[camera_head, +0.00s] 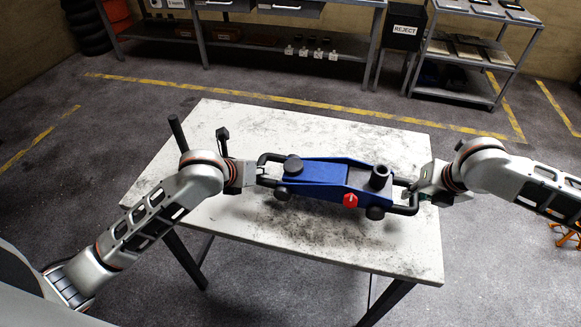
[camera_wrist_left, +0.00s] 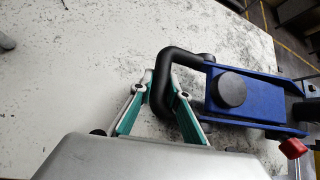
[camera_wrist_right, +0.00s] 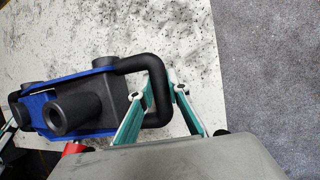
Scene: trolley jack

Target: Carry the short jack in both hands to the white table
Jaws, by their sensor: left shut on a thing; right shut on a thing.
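The short blue jack (camera_head: 320,176) is over the white table (camera_head: 250,228) in the head view, lying lengthwise between my grippers. It has a black handle loop at each end, a round black pad, a black socket and a red knob. My left gripper (camera_head: 260,172) is shut on the left handle, which shows between its fingers in the left wrist view (camera_wrist_left: 160,92). My right gripper (camera_head: 414,193) is shut on the right handle, seen also in the right wrist view (camera_wrist_right: 158,98). I cannot tell whether the jack touches the tabletop.
A black upright rod (camera_head: 178,133) and a small black item (camera_head: 222,135) stand at the table's left side. Bare tabletop lies around the jack. Behind are a grey workbench (camera_head: 290,8), a black reject bin (camera_head: 403,28) and a shelf rack (camera_head: 465,50), across open floor.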

